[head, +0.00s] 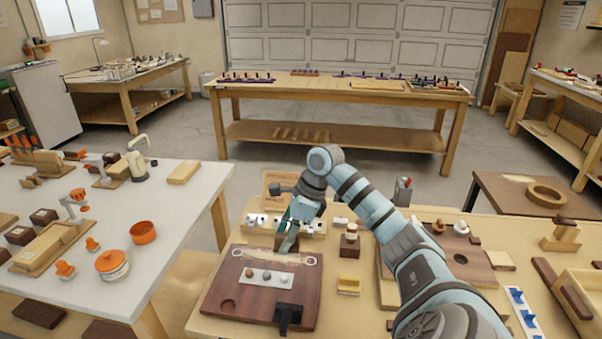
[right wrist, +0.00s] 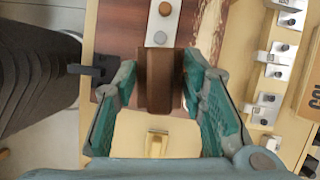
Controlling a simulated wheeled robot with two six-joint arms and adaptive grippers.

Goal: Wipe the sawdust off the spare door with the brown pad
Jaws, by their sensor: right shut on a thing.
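The spare door (head: 250,308) is a dark brown board lying flat on the bench in front of me. A pale, uneven strip of sawdust (head: 262,254) lies along its far edge, and it also shows in the right wrist view (right wrist: 212,35). My right gripper (head: 291,232) is over the far right part of the door. In the right wrist view its teal fingers are shut on the brown pad (right wrist: 158,82), which is held between them. I cannot tell whether the pad touches the door. My left gripper is not in view.
A pale plate with round knobs (head: 264,277) and a black piece (head: 287,316) sit on the door. A yellow block (head: 348,284) is to its right. A row of metal fittings (head: 262,222) stands behind it. A white table (head: 180,228) is at left.

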